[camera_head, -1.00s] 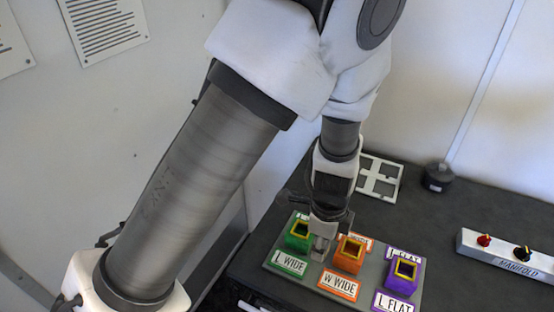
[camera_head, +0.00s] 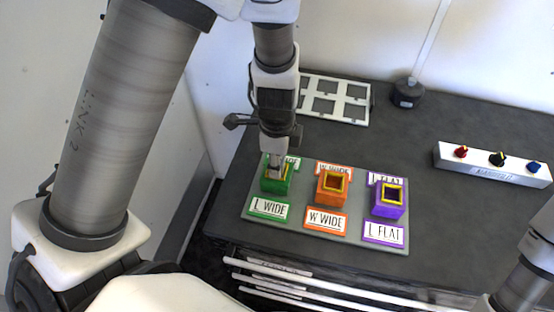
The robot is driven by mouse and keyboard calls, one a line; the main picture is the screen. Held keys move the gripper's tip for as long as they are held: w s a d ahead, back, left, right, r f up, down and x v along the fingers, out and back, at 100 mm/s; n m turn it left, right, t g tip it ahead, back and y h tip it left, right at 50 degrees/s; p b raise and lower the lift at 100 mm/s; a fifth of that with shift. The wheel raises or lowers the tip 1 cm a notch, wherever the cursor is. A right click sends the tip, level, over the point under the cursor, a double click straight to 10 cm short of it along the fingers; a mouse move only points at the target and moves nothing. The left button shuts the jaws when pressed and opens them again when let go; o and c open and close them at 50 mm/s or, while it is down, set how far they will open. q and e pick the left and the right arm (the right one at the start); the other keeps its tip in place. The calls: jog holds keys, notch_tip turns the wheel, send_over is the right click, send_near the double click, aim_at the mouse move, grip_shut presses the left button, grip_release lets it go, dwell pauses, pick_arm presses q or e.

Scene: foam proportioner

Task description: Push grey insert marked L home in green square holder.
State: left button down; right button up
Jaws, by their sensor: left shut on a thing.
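The green square holder (camera_head: 277,186) stands at the left of a grey plate, behind a green label that reads like "L WIDE". My left gripper (camera_head: 277,158) points down right over it, shut on the grey insert (camera_head: 275,172). Only a small part of the insert shows, at the holder's mouth. Its L mark is not visible, and I cannot tell how deep it sits. The gripper hides the back of the holder's yellow-edged opening. My right gripper is out of view.
An orange holder (camera_head: 332,187) and a purple holder (camera_head: 390,199) stand to the right on the same grey plate (camera_head: 361,171). A white frame with square openings (camera_head: 357,111), a black round base (camera_head: 407,95) and a manifold box (camera_head: 491,163) with knobs are farther off. White rails run along the front.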

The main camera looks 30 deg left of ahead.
pick_arm(q)
jog(key=shift+d+r, duration=0.1)
jog(key=shift+s+b, duration=0.1)
jog(key=shift+b, duration=0.25)
dwell(0.3)
jog(key=shift+c, duration=2.3)
grip_release()
jog(key=shift+r+p, duration=2.15)
jog(key=shift+r, duration=0.8)
